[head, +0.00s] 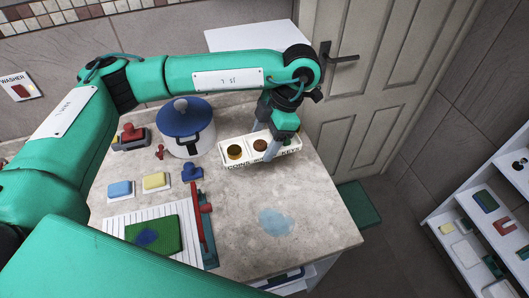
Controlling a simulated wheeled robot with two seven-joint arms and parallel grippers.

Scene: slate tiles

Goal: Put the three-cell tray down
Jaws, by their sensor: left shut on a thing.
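The three-cell tray (236,164) is white, with lettering on its front wall that reads partly as coins and keys. It is over the far right part of the stone counter. Round brown things show in its left and middle cells; the right cell is mostly hidden by my gripper. My left gripper (272,151) comes down from above and is shut on the tray. I cannot tell whether the tray's underside touches the counter (320,215). My right gripper is out of view.
A white pot with a blue lid (183,118) stands left of the tray. Blue and yellow sponges (154,181) and a striped cloth with a green pad (165,238) lie nearer. A pale blue wet patch (276,222) marks otherwise clear counter. A shelf (470,250) stands right.

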